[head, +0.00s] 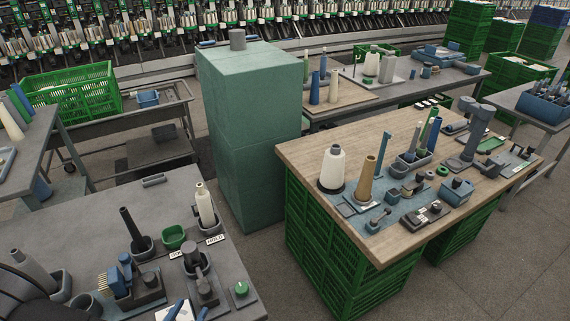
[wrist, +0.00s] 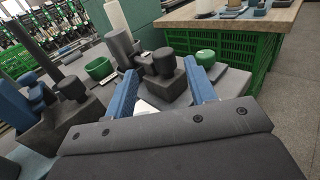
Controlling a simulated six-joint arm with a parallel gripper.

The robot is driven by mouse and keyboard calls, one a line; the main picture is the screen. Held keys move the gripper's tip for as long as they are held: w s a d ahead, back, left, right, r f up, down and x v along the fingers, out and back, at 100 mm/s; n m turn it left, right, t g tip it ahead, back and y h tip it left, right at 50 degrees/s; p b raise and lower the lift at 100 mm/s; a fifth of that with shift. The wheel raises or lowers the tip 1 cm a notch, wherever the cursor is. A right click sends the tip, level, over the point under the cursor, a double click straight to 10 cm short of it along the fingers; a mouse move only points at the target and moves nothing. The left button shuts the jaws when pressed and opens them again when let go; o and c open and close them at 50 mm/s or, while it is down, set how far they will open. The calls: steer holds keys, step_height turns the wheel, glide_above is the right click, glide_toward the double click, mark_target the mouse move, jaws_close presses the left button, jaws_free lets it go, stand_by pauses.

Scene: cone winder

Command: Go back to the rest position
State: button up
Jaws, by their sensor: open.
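My gripper (wrist: 162,74) is open in the wrist view, its two blue fingers spread apart with nothing held between them. Beyond and between the fingertips stands a dark grey fixture (wrist: 164,62) with round-topped posts. I cannot tell whether the fingers touch it. In the head view, the blue fingertips of my gripper (head: 190,307) show at the bottom edge, close in front of the same fixture (head: 206,285). A white piece (wrist: 146,107) shows low between the fingers.
A green knob (wrist: 205,58) sits right of the fingers. A green cup (head: 174,237), a white cone (head: 206,205) and a dark spindle (head: 134,230) stand behind on the grey table (head: 70,215). A green cabinet (head: 250,130) and wooden-topped bench (head: 305,155) stand beyond. Floor is clear between tables.

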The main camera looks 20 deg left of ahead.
mark_target(206, 286)
steer(key=shift+w, duration=3.7)
steer(key=o, duration=1.1)
steer(key=shift+w+d+r+m+h, duration=0.2)
steer(key=shift+d+r+m+h, duration=0.1)
steer(key=shift+m+h, duration=0.35)
step_height(206, 286, up, 4)
steer(key=s+d+m+g+h, duration=0.25)
steer(key=m+g+h, duration=0.35)
steer(key=m+g, duration=0.8)
steer(key=s+a+r+m+g+y, duration=0.45)
steer(key=a+r+m+y, duration=0.35)
steer(key=m, duration=0.4)
steer(key=shift+t+h, duration=0.25)
steer(key=shift+h, duration=0.1)
steer(key=f, duration=0.6)
steer(key=a+f, duration=0.1)
steer(key=f, duration=0.2)
steer(key=shift+s, duration=0.3)
